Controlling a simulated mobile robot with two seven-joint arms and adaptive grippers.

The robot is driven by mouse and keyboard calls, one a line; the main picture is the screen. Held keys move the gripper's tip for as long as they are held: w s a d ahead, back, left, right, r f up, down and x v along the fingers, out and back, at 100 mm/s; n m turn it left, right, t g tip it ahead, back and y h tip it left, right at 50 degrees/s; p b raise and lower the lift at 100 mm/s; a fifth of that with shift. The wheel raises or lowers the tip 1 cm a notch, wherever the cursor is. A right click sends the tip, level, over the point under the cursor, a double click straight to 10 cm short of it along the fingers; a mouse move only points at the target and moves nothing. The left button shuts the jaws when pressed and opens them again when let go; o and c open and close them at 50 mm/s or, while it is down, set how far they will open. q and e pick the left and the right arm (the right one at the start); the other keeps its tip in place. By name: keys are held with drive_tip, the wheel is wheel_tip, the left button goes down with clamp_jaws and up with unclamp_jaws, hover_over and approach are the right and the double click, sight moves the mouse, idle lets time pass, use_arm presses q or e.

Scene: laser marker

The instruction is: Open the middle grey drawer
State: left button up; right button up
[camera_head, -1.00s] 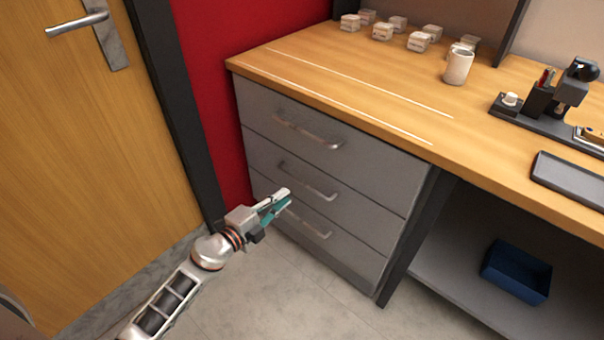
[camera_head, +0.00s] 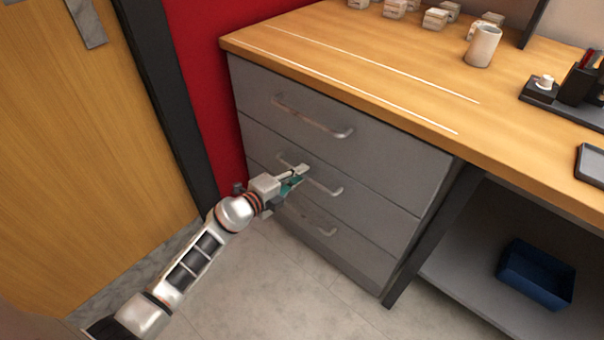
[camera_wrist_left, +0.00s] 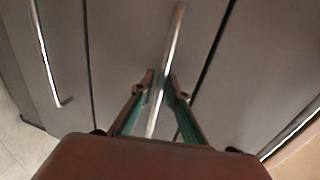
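The middle grey drawer (camera_head: 375,204) is shut, flush with the drawers above and below. Its metal bar handle (camera_head: 328,188) is partly hidden by my left gripper (camera_head: 300,176). In the left wrist view the handle (camera_wrist_left: 173,45) runs between the two teal-lined fingers of the left gripper (camera_wrist_left: 161,83). The fingers stand on either side of the bar with a narrow gap. Whether a finger touches the bar is hard to tell. My right gripper is not in view.
The top drawer (camera_head: 330,100) and bottom drawer (camera_head: 345,243) are shut, each with a bar handle. A wooden desktop (camera_head: 370,70) overhangs them. A blue bin (camera_head: 535,275) sits on the shelf at right. A red wall and a door lie to the left.

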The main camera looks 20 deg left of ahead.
use_arm(q)
drive_tip(key=shift+w+d, duration=0.1)
drive_tip(key=shift+w, duration=0.15)
clamp_jaws()
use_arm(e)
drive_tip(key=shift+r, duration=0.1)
